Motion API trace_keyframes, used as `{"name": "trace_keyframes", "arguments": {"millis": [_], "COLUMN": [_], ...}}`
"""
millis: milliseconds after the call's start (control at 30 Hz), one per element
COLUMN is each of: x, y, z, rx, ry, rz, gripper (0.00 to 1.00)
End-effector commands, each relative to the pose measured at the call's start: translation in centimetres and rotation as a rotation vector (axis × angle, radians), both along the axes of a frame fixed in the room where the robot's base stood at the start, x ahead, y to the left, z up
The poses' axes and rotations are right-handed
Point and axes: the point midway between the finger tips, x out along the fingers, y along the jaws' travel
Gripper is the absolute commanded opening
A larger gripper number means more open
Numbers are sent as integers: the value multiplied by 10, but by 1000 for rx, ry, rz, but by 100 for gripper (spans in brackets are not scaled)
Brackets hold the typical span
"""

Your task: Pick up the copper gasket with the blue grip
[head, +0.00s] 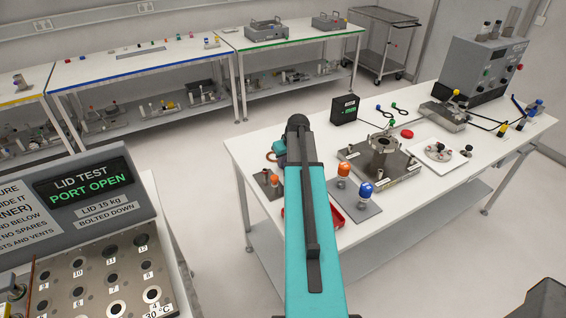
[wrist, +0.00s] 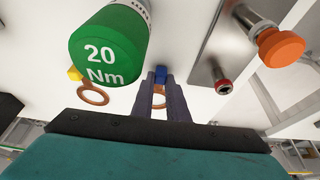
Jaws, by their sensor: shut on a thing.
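In the wrist view my gripper (wrist: 161,80) is shut on the blue grip (wrist: 161,72) of a copper gasket (wrist: 158,99). The blue block shows at the fingertips, and the copper ring shows between and behind the fingers, partly hidden by them. I cannot tell whether the gasket touches the white bench top. A second copper gasket (wrist: 93,95) with a yellow grip (wrist: 75,74) is to the left, apart from my fingers. In the head view my own arm hides the gripper and the held gasket.
A green cylinder marked 20 Nm (wrist: 108,48) is close at the left of my fingers. An orange knob (wrist: 280,47) and a red-ended post (wrist: 223,87) are to the right. In the head view, a metal flange fixture (head: 383,160) and a black box (head: 344,109) stand on the bench (head: 300,127).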

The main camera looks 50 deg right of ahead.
Motion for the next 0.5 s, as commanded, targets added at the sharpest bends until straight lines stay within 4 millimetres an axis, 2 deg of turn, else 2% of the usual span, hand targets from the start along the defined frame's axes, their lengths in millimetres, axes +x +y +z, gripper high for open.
{"name": "trace_keyframes", "arguments": {"millis": [267,500], "x": [0,1], "y": [0,-1], "z": [14,40], "rx": [-1,-3], "ry": [-2,-2], "rz": [0,-1], "gripper": [0,0]}}
